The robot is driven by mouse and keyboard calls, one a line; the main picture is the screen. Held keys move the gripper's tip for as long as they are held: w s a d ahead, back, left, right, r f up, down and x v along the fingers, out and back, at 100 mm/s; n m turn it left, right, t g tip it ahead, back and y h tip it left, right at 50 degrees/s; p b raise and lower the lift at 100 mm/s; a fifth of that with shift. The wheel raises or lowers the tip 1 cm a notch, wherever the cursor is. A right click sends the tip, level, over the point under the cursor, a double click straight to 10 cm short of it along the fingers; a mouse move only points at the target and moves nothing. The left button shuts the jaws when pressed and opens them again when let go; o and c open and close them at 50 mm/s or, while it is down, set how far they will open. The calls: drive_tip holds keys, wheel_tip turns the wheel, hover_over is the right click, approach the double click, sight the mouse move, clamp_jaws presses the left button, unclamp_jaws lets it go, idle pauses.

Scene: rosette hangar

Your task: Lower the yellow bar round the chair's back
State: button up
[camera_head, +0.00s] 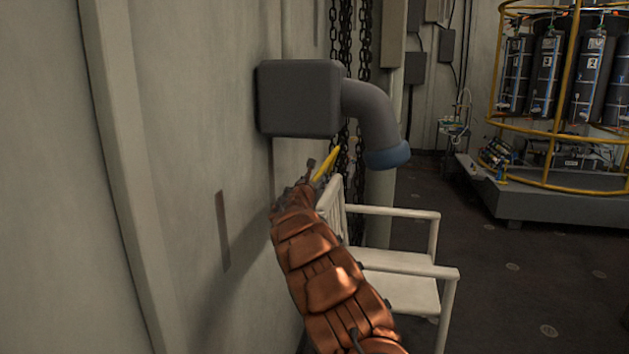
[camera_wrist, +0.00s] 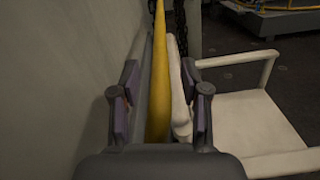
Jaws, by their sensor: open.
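A white chair (camera_head: 400,290) with armrests stands close to the wall. It also shows in the wrist view (camera_wrist: 255,115), with its back's edge (camera_wrist: 179,95) near my gripper's right finger. The yellow bar (camera_head: 327,162) shows as a short piece beyond my gripper at the chair's back. In the wrist view the yellow bar (camera_wrist: 159,85) runs away from me between my fingers, just left of the chair's back. My gripper (camera_wrist: 160,105) is open, with a finger on each side of the bar and the chair back's edge. Contact cannot be told.
A grey box (camera_head: 298,98) with a bent, blue-ended pipe (camera_head: 375,115) juts from the wall above my gripper. The wall (camera_head: 180,150) is close on the left. Chains (camera_head: 341,40) hang behind. A yellow-railed rack (camera_head: 560,185) stands far right; dark floor (camera_head: 540,280) is open there.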

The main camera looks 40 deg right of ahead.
drive_tip(key=shift+w+d, duration=0.1)
drive_tip(key=shift+d, duration=0.05)
clamp_jaws()
idle(0.4)
idle(0.4)
